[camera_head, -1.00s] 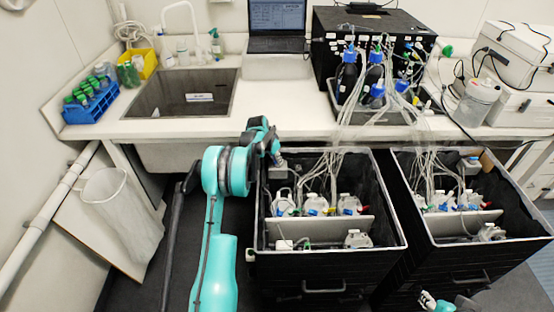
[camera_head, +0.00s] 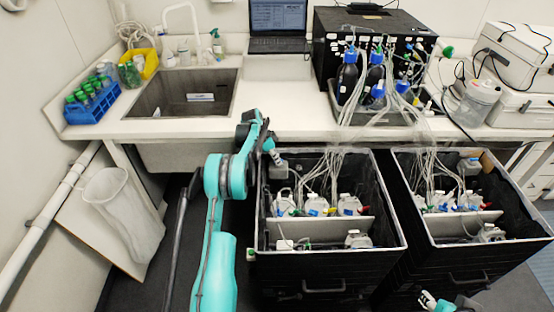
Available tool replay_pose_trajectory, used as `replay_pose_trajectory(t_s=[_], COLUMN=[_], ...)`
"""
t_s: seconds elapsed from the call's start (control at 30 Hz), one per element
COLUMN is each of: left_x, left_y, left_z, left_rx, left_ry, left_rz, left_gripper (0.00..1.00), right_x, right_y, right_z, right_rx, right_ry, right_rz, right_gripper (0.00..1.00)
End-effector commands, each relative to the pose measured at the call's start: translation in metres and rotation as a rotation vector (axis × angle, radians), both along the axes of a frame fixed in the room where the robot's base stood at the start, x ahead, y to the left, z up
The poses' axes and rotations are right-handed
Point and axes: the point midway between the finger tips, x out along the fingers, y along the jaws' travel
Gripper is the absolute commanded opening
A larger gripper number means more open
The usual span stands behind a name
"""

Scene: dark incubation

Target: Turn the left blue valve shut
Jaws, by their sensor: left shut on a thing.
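My left arm comes up from the bottom, and its gripper (camera_head: 274,153) points down at the back left corner of the left black box. It is shut on what seems to be the left blue valve, at the grey fitting (camera_head: 279,168) there. The fingers and wrist hide the handle, so its colour and angle cannot be made out. A similar grey fitting (camera_head: 471,165) sits at the back of the right black box. My right gripper (camera_head: 432,301) is only partly seen at the bottom edge; its jaw state is unclear.
The left black box (camera_head: 330,260) and right black box (camera_head: 480,254) hold several bottles and tubes. Bundled tubes run up to blue-capped bottles (camera_head: 375,75) on the bench. A sink (camera_head: 185,93), blue rack (camera_head: 92,103) and waste bin (camera_head: 125,212) stand left.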

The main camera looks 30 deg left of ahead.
Motion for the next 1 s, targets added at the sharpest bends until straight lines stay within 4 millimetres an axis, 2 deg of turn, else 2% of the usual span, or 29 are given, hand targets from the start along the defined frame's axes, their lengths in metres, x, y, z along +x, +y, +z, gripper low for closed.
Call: replay_pose_trajectory(t_s=[0.33,0.37,0.4,0.77,1.0], left_x=[-0.0002,-0.0001,-0.0002,-0.0001,-0.0016], left_y=[0.0004,0.0005,0.0004,0.0001,-0.0019], left_z=[-0.0001,-0.0001,-0.0001,0.0001,-0.0003], left_rx=[0.001,0.001,0.001,0.001,0.001], left_ry=[0.0,0.0,0.0,-0.001,-0.001], left_rz=[-0.001,-0.001,-0.001,0.019,0.242], left_gripper=[0.0,0.17,0.2,0.2,0.2], right_x=[0.0,0.0,0.0,0.0,0.0], right_y=[0.0,0.0,0.0,0.0,0.0], right_z=[0.0,0.0,0.0,-0.0005,-0.0039], right_rx=[0.0,0.0,0.0,0.0,0.0], right_ry=[0.0,0.0,0.0,0.0,0.0], right_rz=[0.0,0.0,0.0,0.0,0.0], right_gripper=[0.4,0.4,0.4,0.4,0.4])
